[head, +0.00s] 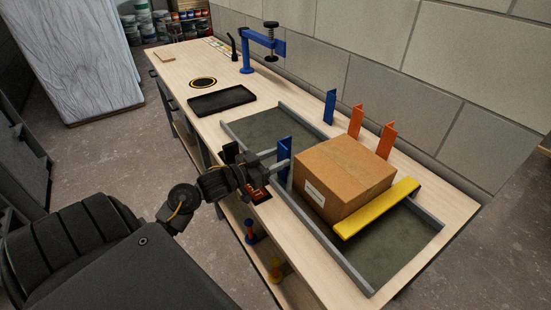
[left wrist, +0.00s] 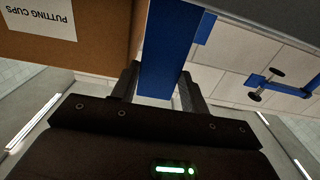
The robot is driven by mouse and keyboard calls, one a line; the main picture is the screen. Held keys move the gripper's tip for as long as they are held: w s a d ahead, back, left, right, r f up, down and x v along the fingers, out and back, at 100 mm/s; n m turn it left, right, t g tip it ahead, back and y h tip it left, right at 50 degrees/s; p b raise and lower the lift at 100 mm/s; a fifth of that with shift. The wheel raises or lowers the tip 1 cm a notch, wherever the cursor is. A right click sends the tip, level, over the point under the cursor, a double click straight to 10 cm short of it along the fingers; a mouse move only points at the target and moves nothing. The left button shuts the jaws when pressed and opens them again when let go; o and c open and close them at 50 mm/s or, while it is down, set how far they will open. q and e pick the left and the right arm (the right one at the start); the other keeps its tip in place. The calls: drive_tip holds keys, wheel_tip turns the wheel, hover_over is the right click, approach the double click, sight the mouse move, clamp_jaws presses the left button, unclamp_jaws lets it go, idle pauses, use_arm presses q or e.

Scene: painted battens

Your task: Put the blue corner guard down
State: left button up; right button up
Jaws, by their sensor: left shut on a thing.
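A blue corner guard (head: 285,150) stands upright beside the left face of the cardboard box (head: 345,178). My left gripper (head: 278,165) is shut on it. In the left wrist view the blue guard (left wrist: 165,50) runs between the two fingers of the gripper (left wrist: 157,88), with the box (left wrist: 100,55) close on its left. I cannot tell whether the guard touches the box or what its lower end rests on. My right gripper is in neither view.
The box sits in a grey-railed bay (head: 400,245) with a yellow piece (head: 378,207) along its near right side. Another blue guard (head: 330,107) and two orange guards (head: 355,121) (head: 387,140) stand behind. A black tray (head: 222,100) and blue clamp (head: 248,52) are farther off.

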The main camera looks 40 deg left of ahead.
use_arm(q)
drive_tip(key=o, duration=0.6)
drive_tip(key=shift+f, duration=0.2)
drive_tip(key=o, duration=0.5)
drive_tip(key=shift+r, duration=0.1)
drive_tip(key=shift+r, duration=0.2)
drive_tip(key=shift+b+v, duration=0.85)
drive_tip(key=shift+v, duration=5.2)
drive_tip(key=shift+f, duration=0.1)
